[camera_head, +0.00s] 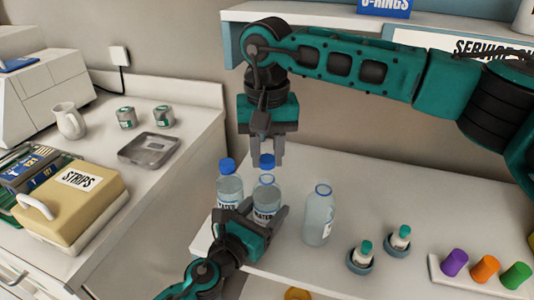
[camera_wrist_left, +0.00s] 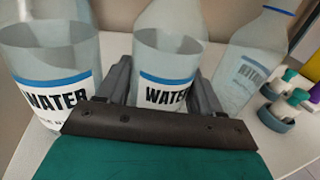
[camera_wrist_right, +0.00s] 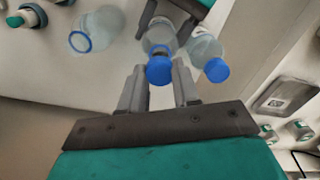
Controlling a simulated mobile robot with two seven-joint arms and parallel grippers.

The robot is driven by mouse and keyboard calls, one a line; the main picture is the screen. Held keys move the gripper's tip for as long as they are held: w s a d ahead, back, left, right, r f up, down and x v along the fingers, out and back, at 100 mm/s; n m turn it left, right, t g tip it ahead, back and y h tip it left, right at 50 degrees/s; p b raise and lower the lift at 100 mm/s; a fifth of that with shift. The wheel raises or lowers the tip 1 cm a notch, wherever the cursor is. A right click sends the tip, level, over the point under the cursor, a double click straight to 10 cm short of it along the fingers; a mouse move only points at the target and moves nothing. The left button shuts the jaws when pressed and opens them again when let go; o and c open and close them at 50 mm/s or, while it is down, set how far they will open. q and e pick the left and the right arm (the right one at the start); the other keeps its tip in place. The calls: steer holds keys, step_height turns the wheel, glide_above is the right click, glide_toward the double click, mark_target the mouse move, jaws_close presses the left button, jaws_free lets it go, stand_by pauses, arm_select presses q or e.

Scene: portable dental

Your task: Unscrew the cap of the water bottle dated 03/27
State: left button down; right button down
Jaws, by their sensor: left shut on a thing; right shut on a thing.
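Three clear water bottles stand in a group. The middle bottle (camera_head: 266,196) is upright, and my left gripper (camera_head: 262,219) is shut around its body. It also shows in the left wrist view (camera_wrist_left: 166,62). My right gripper (camera_head: 266,157) points down from above, shut on a blue cap (camera_head: 267,162). This cap appears raised just above the middle bottle's blue-rimmed mouth; it also shows in the right wrist view (camera_wrist_right: 159,71). The left bottle (camera_head: 229,187) wears a blue cap. The right bottle (camera_head: 319,218) has an open mouth. No date is readable.
Small bottles with green tops (camera_head: 400,237) stand in holders right of the bottles. Purple, orange and green pieces (camera_head: 485,268) sit on a white block. A metal tray (camera_head: 150,149) and a STRIPS box (camera_head: 72,205) are on the left counter.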

mark_target(267, 159)
step_height(267, 159, up, 3)
steer(key=shift+r, duration=0.2)
arm_select(q)
steer(key=shift+c, duration=0.5)
jaws_free()
arm_select(e)
steer(key=shift+f+b, duration=0.95)
steer(key=shift+f, duration=0.1)
arm_select(q)
steer(key=v, duration=1.2)
